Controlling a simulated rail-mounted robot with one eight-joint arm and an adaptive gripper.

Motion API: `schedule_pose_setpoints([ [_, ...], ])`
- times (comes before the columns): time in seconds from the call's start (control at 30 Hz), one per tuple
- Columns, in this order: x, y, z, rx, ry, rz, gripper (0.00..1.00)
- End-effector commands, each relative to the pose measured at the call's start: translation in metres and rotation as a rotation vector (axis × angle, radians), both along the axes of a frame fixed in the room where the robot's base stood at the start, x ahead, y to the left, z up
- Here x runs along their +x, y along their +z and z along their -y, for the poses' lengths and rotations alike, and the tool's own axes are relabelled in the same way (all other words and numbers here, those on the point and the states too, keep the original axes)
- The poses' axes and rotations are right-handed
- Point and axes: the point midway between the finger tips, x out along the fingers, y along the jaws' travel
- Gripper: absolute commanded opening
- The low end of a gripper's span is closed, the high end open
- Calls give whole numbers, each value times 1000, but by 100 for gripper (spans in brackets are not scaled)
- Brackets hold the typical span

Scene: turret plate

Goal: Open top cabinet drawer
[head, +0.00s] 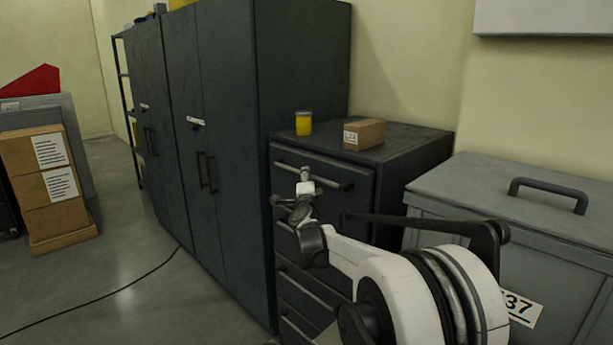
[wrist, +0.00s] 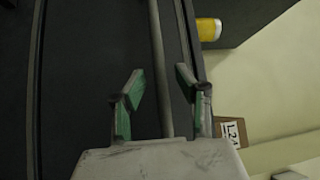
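The dark grey drawer cabinet (head: 425,150) stands right of the tall cabinets in the head view. Its top drawer (head: 355,197) looks shut and has a long horizontal bar handle (head: 330,180). My gripper (head: 304,187) is in front of this drawer at the handle. In the wrist view the handle bar (wrist: 156,35) runs between the two green-padded fingers of my gripper (wrist: 161,80). The fingers are apart, with a gap showing on each side of the bar. My arm hides part of the lower drawers.
A yellow can (head: 304,124) and a small cardboard box (head: 364,134) sit on the drawer cabinet. Tall dark cabinets (head: 225,150) adjoin it on the left. A grey lidded chest (head: 480,185) stands close on the right. The floor (head: 130,260) at left is open, with a cable across it.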

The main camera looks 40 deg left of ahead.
Motion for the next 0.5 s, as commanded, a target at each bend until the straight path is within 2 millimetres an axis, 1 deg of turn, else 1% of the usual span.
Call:
schedule_pose_setpoints([
  [0.1, 9, 2, -8, 0, 0, 0, 32],
  [0.2, 14, 3, -12, 0, 0, 0, 32],
  [0.5, 17, 3, -14, 0, 0, 0, 32],
])
